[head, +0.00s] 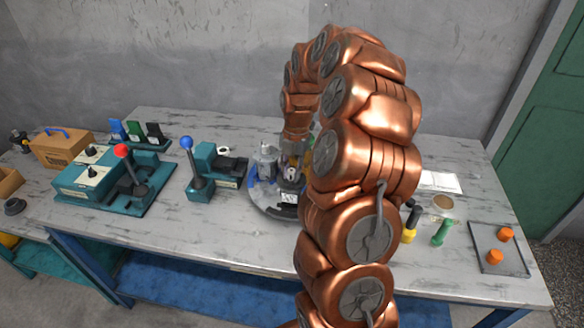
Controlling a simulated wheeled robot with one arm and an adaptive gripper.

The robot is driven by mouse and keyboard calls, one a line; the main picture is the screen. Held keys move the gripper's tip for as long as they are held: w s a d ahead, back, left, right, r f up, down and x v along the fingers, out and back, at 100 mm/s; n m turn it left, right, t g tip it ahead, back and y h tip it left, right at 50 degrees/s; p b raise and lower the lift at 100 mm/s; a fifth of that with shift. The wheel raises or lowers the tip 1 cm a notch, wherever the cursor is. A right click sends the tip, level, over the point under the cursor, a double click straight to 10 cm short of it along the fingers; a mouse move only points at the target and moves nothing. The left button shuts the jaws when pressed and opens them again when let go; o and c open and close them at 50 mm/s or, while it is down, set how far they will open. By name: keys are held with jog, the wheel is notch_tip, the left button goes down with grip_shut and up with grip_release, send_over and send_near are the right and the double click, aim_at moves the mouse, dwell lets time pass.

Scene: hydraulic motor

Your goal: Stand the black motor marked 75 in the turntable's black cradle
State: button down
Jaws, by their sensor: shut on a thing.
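The round grey turntable (272,210) stands on the bench near the middle, partly hidden behind my copper arm. My gripper (291,170) points down over it, small and partly hidden, and is shut on a dark thing that looks like the black motor (291,183). A small white label with dark marks (289,197) shows just below; I cannot read it surely. The cradle cannot be told apart from the motor here, so I cannot tell whether the motor is seated or held above. A grey metal part (266,160) stands on the turntable's left side.
Right of my arm lie yellow (409,236) and green (441,236) handled tools and a tray (481,240) with orange pieces. The front bench strip is clear.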

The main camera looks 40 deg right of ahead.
jog(key=shift+f, duration=0.1)
jog(key=c, duration=1)
grip_release()
jog(key=shift+o, duration=0.2)
notch_tip(320, 180, up, 12)
jog(key=d+b, duration=0.1)
jog(key=b, duration=0.2)
jog(key=shift+w+d+b, duration=0.3)
jog(key=shift+d+b, duration=0.05)
jog(key=shift+b, duration=0.05)
